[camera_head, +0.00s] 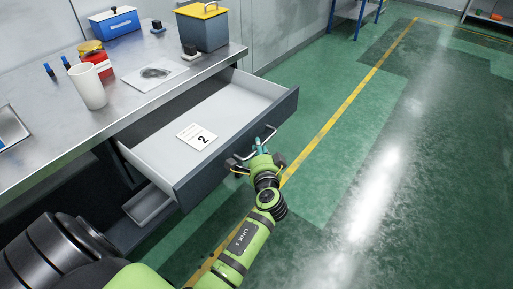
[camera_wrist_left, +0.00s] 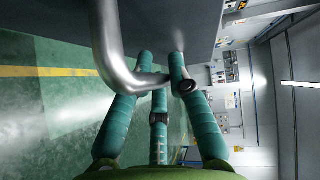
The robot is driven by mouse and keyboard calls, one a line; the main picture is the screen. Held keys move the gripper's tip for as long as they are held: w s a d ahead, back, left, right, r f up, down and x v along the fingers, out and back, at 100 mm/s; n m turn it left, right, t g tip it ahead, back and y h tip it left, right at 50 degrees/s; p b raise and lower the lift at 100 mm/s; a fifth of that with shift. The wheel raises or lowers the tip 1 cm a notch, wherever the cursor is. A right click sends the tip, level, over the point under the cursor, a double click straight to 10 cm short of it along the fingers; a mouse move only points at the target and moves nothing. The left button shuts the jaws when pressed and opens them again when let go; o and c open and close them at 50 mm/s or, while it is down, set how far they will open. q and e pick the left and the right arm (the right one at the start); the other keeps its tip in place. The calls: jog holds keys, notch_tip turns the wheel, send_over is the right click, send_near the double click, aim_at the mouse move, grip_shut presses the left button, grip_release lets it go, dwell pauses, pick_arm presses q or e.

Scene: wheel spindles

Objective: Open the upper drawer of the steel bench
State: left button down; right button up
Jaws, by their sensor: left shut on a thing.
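The steel bench (camera_head: 150,85) stands at the left in the head view. Its upper drawer (camera_head: 262,91) is pulled well out, with its pale inside exposed. A white card marked "2" (camera_head: 197,137) lies in it. The drawer's bar handle (camera_head: 271,132) is on the dark front. My left gripper (camera_head: 259,150) is at the handle. In the left wrist view the teal fingers (camera_wrist_left: 162,80) are shut around the silver handle (camera_wrist_left: 125,72), close to the grey drawer front (camera_wrist_left: 160,22). My right gripper is out of view.
On the bench top are a white cup (camera_head: 87,86), a blue box (camera_head: 115,22), a grey bin with yellow lid (camera_head: 203,30) and small items. The green floor (camera_head: 400,180) at the right is clear.

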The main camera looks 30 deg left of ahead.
pick_arm(q)
jog(key=shift+d, duration=0.3)
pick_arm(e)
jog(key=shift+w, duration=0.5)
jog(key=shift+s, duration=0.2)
pick_arm(q)
jog(key=c, duration=1.4)
grip_release()
jog(key=v, duration=0.7)
jog(key=shift+s+d+r, duration=0.1)
jog(key=shift+s, duration=0.15)
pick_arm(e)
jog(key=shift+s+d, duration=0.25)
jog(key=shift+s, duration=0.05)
